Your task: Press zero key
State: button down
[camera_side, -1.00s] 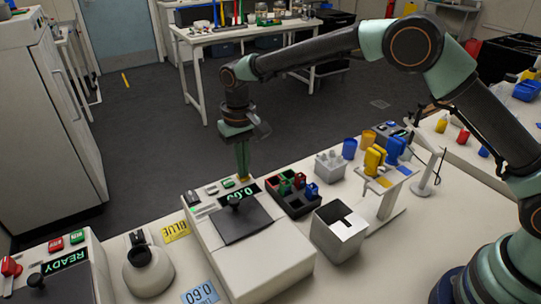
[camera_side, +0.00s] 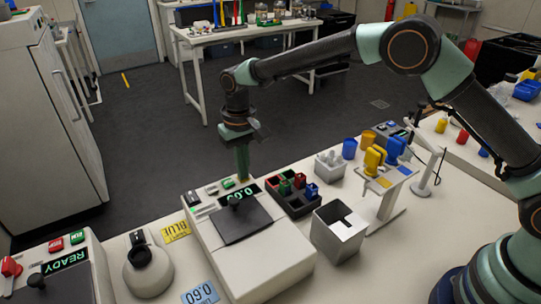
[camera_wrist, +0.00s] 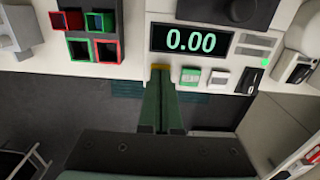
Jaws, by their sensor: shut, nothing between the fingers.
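The weighing device (camera_side: 265,258) stands on the bench with a dark plate and black knob on top. Its display (camera_wrist: 190,39) reads 0.00 in green in the wrist view; its digits are hard to read in the side view (camera_side: 238,194). A row of keys lies along its edge: a yellow one (camera_wrist: 160,67) at my fingertips, a green one (camera_wrist: 190,76), a white one (camera_wrist: 219,76) and a dark one (camera_wrist: 247,79). My gripper (camera_wrist: 160,78) is shut and empty, its tips at the yellow key, which they partly hide. Whether they touch it I cannot tell.
A dark rack (camera_side: 296,205) with coloured compartments and a grey open box (camera_side: 338,232) stand right of the device. A round-based holder (camera_side: 148,268) and a second device reading READY (camera_side: 70,258) are at left.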

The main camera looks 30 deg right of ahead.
notch_tip(320, 180, up, 14)
dwell(0.4)
dwell(0.5)
jog(key=s+d+r+t, duration=0.3)
jog(key=s+d+r, duration=0.55)
jog(key=d, duration=0.45)
jog(key=s+d+f+t, duration=0.1)
jog(key=s+d+f, duration=0.1)
jog(key=s+d, duration=0.2)
jog(key=s+d+f+t, duration=0.1)
jog(key=s+d+f, duration=0.2)
jog(key=s, duration=0.5)
jog(key=shift+s+d+f+t, duration=0.3)
jog(key=shift+s+d, duration=0.05)
jog(key=shift+s, duration=0.05)
